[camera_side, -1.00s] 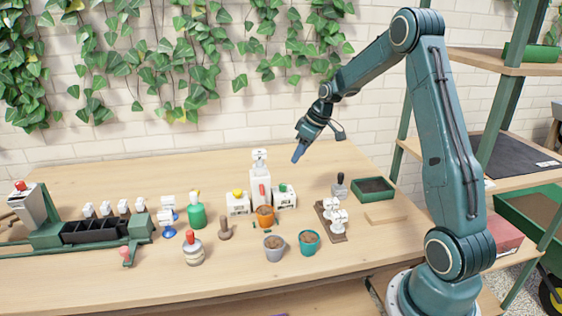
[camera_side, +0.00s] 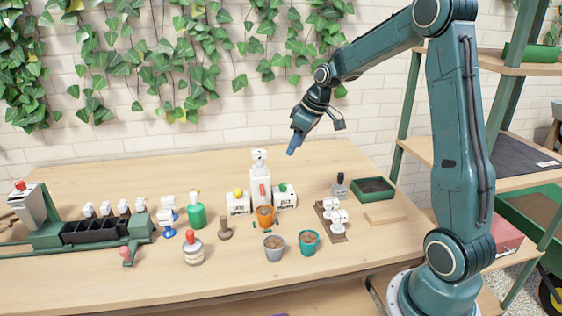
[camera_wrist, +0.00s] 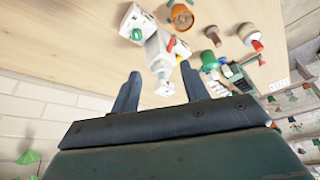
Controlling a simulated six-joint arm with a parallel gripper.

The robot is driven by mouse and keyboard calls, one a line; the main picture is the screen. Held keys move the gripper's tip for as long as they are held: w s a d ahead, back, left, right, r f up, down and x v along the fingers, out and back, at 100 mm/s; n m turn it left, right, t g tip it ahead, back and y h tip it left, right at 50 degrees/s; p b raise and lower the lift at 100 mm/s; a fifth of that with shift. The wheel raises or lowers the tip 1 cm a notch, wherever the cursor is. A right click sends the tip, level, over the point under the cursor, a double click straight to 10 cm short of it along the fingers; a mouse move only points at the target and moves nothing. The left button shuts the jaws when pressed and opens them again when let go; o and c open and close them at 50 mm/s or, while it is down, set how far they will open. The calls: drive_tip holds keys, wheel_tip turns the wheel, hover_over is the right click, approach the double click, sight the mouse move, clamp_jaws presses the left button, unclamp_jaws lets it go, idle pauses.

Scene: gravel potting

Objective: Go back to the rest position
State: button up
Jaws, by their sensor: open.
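My gripper (camera_side: 292,146) hangs in the air above the back of the bench, in front of the brick wall and clear of everything on the table. In the wrist view its two blue fingers (camera_wrist: 160,85) stand apart with nothing held between them. Below it in the side view stand a white dispenser (camera_side: 260,186) and an orange pot (camera_side: 265,216). The dispenser also shows beyond the fingertips in the wrist view (camera_wrist: 158,52), and so does the orange pot (camera_wrist: 182,17).
A grey pot (camera_side: 274,250) and a teal pot (camera_side: 309,243) stand near the front edge. A green bottle (camera_side: 196,215), a striped bottle (camera_side: 193,250) and a black tray rack (camera_side: 95,231) are at left. A soil tray (camera_side: 373,188) is at right. The air around my gripper is free.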

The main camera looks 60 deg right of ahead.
drive_tip(key=s+a+r, duration=0.4)
drive_tip(key=a+r, duration=0.1)
drive_tip(key=a, duration=0.3)
drive_tip(key=s+a+r, duration=0.1)
drive_tip(key=s+a, duration=0.5)
drive_tip(key=s, duration=0.4)
drive_tip(key=s+a+r+m+t, duration=0.1)
drive_tip(key=s+a, duration=0.5)
drive_tip(key=s, duration=0.4)
drive_tip(key=shift+s+r+m+h, duration=0.2)
drive_tip(key=shift+r+m+h, duration=0.1)
drive_tip(key=shift+r, duration=0.1)
